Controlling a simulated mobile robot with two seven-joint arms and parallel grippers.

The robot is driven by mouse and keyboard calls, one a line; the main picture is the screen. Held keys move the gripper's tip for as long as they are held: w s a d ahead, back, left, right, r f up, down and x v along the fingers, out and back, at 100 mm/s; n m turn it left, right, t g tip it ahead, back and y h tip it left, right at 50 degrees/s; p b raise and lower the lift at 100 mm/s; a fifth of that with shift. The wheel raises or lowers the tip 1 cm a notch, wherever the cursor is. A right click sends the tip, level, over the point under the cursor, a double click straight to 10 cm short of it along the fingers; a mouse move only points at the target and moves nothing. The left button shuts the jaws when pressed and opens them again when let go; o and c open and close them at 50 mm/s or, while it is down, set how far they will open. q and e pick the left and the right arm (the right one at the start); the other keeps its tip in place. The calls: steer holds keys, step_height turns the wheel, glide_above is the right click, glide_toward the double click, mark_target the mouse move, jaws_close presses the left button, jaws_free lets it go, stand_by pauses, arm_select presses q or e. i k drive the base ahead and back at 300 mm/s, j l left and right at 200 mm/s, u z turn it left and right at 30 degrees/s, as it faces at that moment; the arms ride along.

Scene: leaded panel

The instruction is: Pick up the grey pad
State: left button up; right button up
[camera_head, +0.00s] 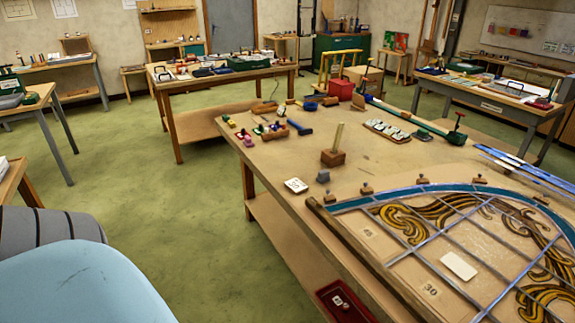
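A small grey block-like thing (323,176), which may be the grey pad, sits on the big wooden workbench (285,190) near its left edge. It stands just right of a white card with dark marks (296,185) and in front of a brown wooden block with an upright stick (333,157). It looks uncovered, but it is too small to make out its exact shape. Neither of my grippers is in view.
A leaded panel with amber scrolls (405,222) and a blue border fills the bench's right front. Small wooden blocks (367,188) line its edge. A red tray (345,300) sits below the bench top. Green floor (150,210) is open on the left.

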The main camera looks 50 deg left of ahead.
mark_target(323, 175)
steer(key=u, duration=1.25)
steer(key=i+j+z, duration=0.1)
steer(key=z, duration=0.25)
steer(key=j+z, duration=0.35)
steer(key=i+j+z, duration=0.1)
steer(key=z, duration=0.25)
steer(key=j+z, duration=0.45)
steer(key=j, duration=1.15)
steer(key=k+j+z, duration=0.1)
steer(key=j, duration=0.45)
